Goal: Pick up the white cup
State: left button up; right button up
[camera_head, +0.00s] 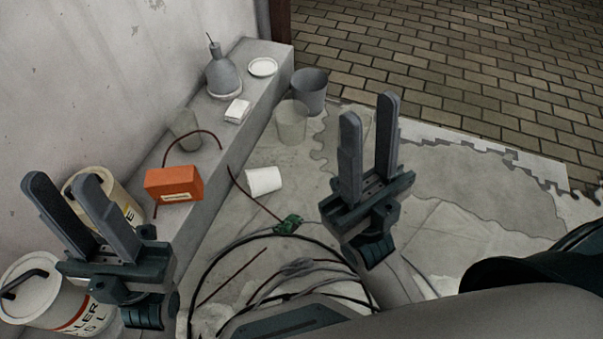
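The white cup (264,181) lies tilted on its side on the sheeted floor, beside the low grey ledge. My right gripper (369,118) is to the right of the cup, with its two fingers pointing up and apart, nothing between them. My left gripper (66,196) is at the far left, also with its fingers apart and empty. Neither gripper touches the cup.
An orange box (173,184) sits on the ledge (238,141), with a grey lamp-like shade (221,77) and a white dish (262,67) farther back. Grey buckets (310,91) stand behind the cup. A green circuit board (288,224) and cables lie in front. Paint cans (44,293) stand left.

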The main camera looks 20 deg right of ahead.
aim_at(266, 180)
jog(key=z, duration=0.15)
jog(key=u, duration=0.25)
jog(key=i+l+u, duration=0.15)
jog(key=u, duration=0.2)
jog(key=i+l+u, duration=0.1)
jog(key=l+u, duration=0.25)
jog(key=i+l+u, duration=0.1)
jog(key=l, duration=0.35)
jog(key=i+l+u, duration=0.1)
jog(key=l, duration=0.4)
jog(key=i+l+u, duration=0.1)
jog(key=l, duration=0.35)
jog(key=i+l, duration=0.1)
jog(key=l, duration=0.4)
jog(key=u, duration=0.05)
